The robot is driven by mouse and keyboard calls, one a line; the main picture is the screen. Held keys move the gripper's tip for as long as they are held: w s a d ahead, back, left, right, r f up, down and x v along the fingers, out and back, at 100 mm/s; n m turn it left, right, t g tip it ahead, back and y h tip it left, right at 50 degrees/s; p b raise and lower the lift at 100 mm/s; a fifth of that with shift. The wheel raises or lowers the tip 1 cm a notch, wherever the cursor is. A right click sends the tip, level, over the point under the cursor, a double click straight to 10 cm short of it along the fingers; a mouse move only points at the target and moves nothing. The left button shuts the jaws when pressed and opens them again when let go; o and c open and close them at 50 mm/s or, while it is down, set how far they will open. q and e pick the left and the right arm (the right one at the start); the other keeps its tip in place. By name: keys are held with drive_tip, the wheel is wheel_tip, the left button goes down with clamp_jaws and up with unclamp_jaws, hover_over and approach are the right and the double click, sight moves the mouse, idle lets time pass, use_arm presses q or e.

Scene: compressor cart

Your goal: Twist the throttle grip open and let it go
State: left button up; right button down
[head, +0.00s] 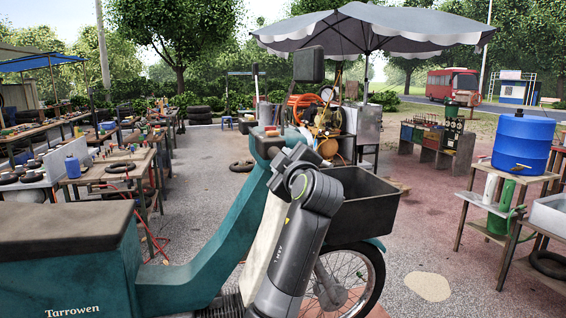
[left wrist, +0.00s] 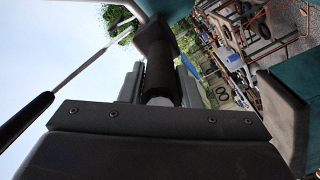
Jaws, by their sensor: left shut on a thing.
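The throttle grip (left wrist: 158,62) is a dark ribbed cylinder in the left wrist view. My left gripper (left wrist: 160,80) has one finger on each side of it and is shut on it. The teal scooter (head: 190,262) fills the lower left of the head view, with its handlebar area behind my arm. In the head view my left arm rises from the bottom centre to the handlebar; its fingers and the grip are hidden there. My right gripper is in neither view.
A thin metal rod with a black end (left wrist: 28,118) runs beside the grip in the left wrist view. A dark mirror (head: 309,65) stands above the handlebar. A black front box (head: 362,200) is close right of my arm. Workbenches (head: 105,180) stand farther left.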

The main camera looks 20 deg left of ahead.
use_arm(q)
drive_tip(key=o, duration=1)
drive_tip(key=shift+c, duration=0.2)
drive_tip(key=b+v, duration=1.1)
drive_tip(key=v, duration=0.6)
drive_tip(key=shift+s+d, duration=0.1)
drive_tip(key=shift+d, duration=0.05)
